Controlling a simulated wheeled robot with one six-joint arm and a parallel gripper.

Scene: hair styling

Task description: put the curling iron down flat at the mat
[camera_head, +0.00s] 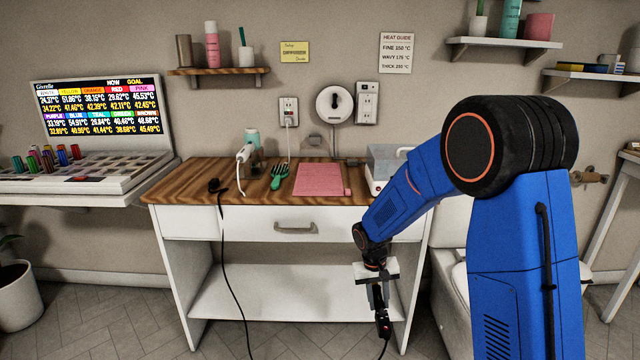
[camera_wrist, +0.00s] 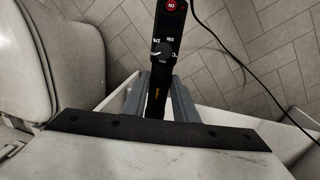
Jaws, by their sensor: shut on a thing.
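The pink mat (camera_head: 318,180) lies flat on the wooden top of the white table. My gripper (camera_head: 378,294) hangs low in front of the table's right side, below the top and well apart from the mat. It is shut on the black curling iron (camera_head: 383,325), which points downward in the head view. In the wrist view the iron (camera_wrist: 165,35) sits between the grey fingers (camera_wrist: 157,95), showing a dial and a red ON button. The rest of the iron is hidden or out of frame.
On the wooden top (camera_head: 230,188) are a green brush (camera_head: 279,177), a white corded tool (camera_head: 243,154) and a clear-sided box (camera_head: 385,162) near the mat. A black cord (camera_head: 226,270) hangs over the front edge. A white seat (camera_head: 455,235) stands at right.

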